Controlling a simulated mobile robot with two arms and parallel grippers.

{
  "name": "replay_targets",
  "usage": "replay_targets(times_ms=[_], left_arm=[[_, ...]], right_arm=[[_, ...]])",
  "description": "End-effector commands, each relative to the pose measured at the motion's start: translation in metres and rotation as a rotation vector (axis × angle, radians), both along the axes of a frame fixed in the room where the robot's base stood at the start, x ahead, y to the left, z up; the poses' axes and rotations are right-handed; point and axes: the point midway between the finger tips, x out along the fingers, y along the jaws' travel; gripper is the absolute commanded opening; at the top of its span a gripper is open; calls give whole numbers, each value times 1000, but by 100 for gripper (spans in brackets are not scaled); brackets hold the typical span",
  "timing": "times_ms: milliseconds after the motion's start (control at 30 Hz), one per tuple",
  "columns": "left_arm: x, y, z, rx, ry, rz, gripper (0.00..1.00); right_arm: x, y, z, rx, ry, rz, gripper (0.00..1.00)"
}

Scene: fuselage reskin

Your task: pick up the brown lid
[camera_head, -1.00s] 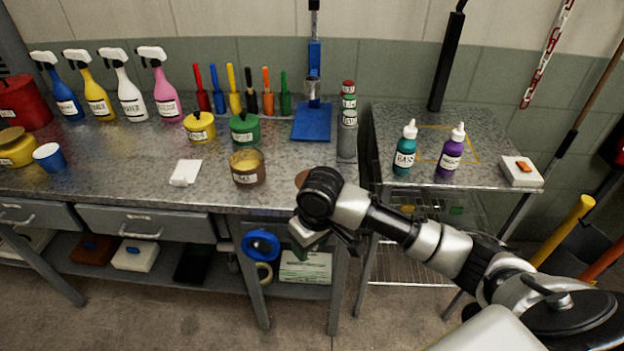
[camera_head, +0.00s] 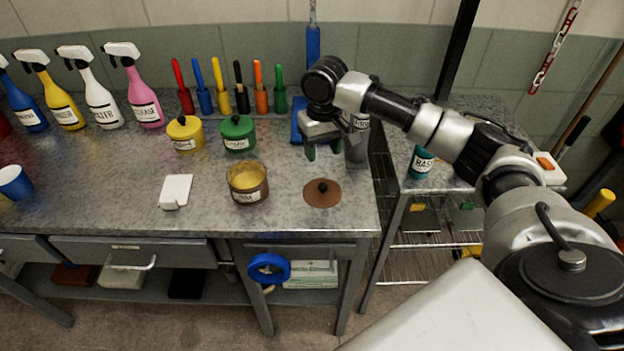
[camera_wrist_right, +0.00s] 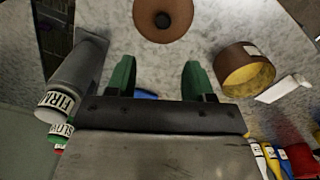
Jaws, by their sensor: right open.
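The brown lid (camera_head: 322,193) is a flat disc with a dark knob, lying on the grey workbench near its front right edge. It also shows at the top of the right wrist view (camera_wrist_right: 163,18). My right gripper (camera_head: 333,152) is above the bench, behind the lid and apart from it. Its two green fingers (camera_wrist_right: 155,78) are spread and empty in the wrist view. An open brown pot (camera_head: 248,184) with yellowish contents stands to the left of the lid. My left gripper is not in view.
Yellow (camera_head: 185,133) and green (camera_head: 238,134) lidded pots stand behind the brown pot. A grey cylinder stack (camera_head: 357,146) stands close beside my right gripper. A white block (camera_head: 175,191) lies left of the brown pot. Bare bench surrounds the lid.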

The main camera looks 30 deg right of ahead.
Motion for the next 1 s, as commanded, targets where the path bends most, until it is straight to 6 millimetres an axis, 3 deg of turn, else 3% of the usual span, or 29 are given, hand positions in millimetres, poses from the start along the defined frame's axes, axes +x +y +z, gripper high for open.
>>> replay_targets(times_ms=[200, 367, 500, 733, 1000], left_arm=[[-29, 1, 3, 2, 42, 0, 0], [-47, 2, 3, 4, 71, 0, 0], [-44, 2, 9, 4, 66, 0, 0], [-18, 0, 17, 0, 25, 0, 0], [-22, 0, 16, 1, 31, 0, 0]], right_arm=[[-1, 0, -35, -2, 4, 1, 52], [-2, 1, -48, -1, 2, 2, 52], [-4, 3, -61, -2, 4, 2, 52], [-7, 6, -94, -1, 3, 2, 52], [-6, 6, -101, -2, 1, 3, 52]])
